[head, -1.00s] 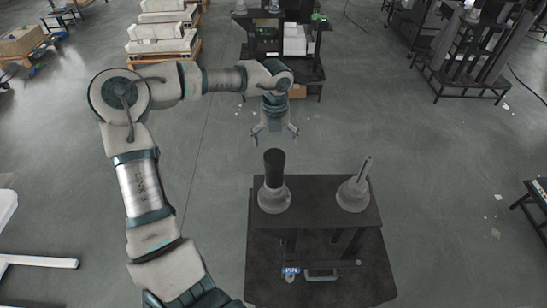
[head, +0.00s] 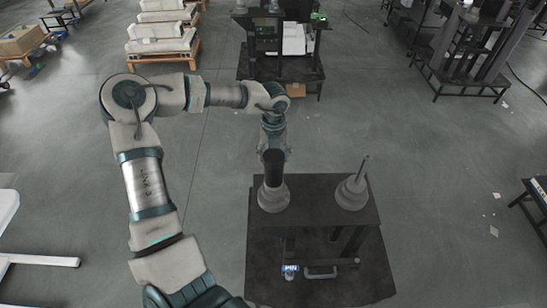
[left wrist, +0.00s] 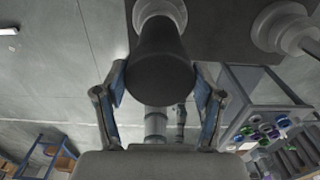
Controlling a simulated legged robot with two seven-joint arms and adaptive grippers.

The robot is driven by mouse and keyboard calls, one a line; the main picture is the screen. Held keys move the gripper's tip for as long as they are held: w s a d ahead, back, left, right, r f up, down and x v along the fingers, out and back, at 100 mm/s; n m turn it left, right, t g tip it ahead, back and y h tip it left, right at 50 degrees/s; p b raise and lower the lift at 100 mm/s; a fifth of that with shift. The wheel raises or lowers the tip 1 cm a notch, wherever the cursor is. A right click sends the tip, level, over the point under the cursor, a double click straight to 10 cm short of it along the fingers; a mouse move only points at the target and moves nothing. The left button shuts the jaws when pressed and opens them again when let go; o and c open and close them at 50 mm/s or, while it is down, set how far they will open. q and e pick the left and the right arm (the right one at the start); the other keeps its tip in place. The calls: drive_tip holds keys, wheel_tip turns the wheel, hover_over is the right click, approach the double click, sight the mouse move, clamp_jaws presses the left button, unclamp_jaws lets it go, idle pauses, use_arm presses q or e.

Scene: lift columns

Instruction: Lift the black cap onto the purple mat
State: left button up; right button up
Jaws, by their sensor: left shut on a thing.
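The black cap (head: 273,172) is a dark upright cylinder seated on a grey flared column base (head: 273,198) at the left of the dark table (head: 318,212). I see no purple mat in either view. My right gripper is not in view.
A second grey base with a thin upright rod (head: 353,190) stands at the right of the same table. A dark rack with boxes (head: 280,55) stands behind. The left wrist view shows a shelf of coloured items (left wrist: 265,130). Open floor surrounds the table.

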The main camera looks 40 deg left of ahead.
sight(274, 155)
use_arm(q)
wheel_tip(274, 155, up, 9)
drive_tip(key=shift+s+f+b, duration=0.1)
drive_tip(key=shift+b, duration=0.3)
drive_tip(key=shift+r, duration=0.85)
drive_tip(key=shift+r+p, duration=0.35)
drive_tip(key=shift+r, duration=0.15)
